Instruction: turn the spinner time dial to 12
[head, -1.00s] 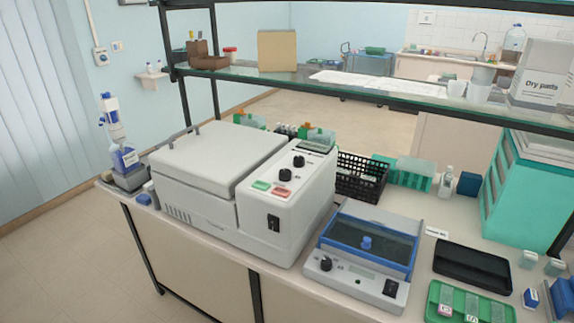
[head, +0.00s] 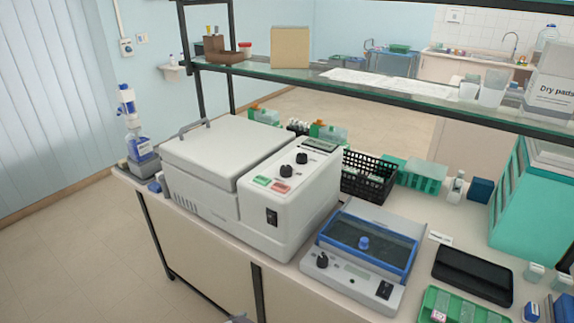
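A large white benchtop machine (head: 215,160) with a closed lid stands at the left of the bench. Its sloped panel has two black dials, an upper one (head: 302,158) and a lower one (head: 286,171), near a small display (head: 320,145) and green and red buttons. A smaller grey device (head: 340,285) with a clear, blue-framed lid stands to its right and has one black dial (head: 322,261). I cannot tell for sure which machine is the spinner, and the dial markings are too small to read. Neither gripper is identifiable; no dial is being touched.
A glass shelf (head: 300,84) crosses above the back of the bench. A black basket (head: 368,178) stands behind the machines. A small grey-blue piece, perhaps mine, shows at the bottom edge.

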